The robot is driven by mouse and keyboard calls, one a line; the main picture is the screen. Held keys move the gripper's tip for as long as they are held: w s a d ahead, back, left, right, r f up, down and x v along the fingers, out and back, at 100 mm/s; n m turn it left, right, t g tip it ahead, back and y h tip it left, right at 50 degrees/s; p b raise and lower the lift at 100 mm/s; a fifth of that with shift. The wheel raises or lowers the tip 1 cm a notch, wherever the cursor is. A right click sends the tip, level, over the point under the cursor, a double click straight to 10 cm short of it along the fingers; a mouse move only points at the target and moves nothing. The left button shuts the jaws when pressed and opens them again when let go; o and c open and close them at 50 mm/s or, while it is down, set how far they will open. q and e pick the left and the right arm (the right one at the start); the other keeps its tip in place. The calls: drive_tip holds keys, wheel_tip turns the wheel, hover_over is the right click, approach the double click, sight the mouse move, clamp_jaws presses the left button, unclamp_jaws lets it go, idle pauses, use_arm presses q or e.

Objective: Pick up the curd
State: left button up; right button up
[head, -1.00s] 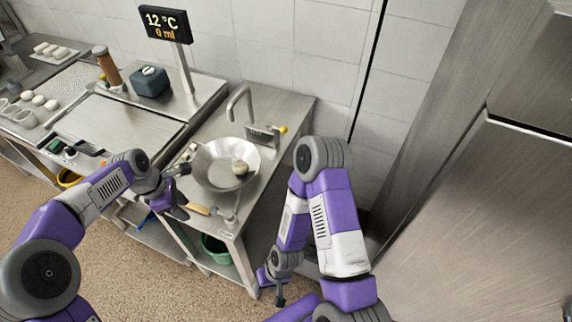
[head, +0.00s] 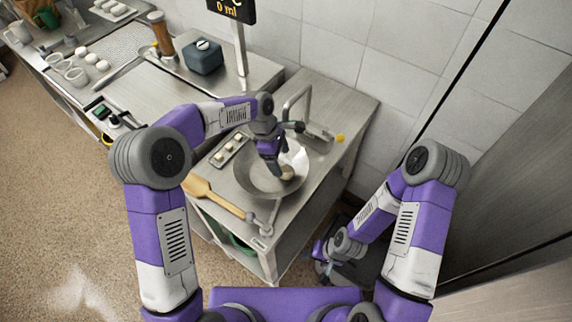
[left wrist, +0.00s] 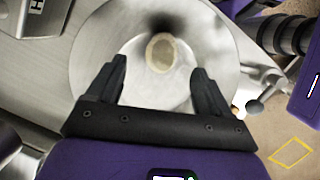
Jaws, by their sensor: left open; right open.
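The curd is a pale cream rounded lump (head: 287,173) lying in a round metal bowl (head: 254,186). It also shows in the left wrist view as a beige oval (left wrist: 161,52) inside the bowl (left wrist: 95,58). My left gripper (head: 274,171) is over the bowl, close to the curd in the head view. In the left wrist view its two fingers (left wrist: 157,72) are spread, with the curd ahead of and between them, and nothing held. My right gripper (head: 325,268) hangs low beside the counter, away from the bowl, and looks empty.
A faucet (head: 293,100) stands behind the bowl. A small tray with pale pieces (head: 230,150) lies to its left, and a wooden paddle (head: 208,193) lies at the counter's front left. A blue-grey box (head: 203,57) sits on the steel table at left.

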sight(284, 168)
use_arm(q)
drive_tip(key=x, duration=0.2)
drive_tip(key=b+x, duration=0.1)
drive_tip(key=x, duration=0.2)
drive_tip(key=shift+s+f, duration=0.1)
drive_tip(key=shift+s, duration=0.15)
drive_tip(key=c, duration=1.2)
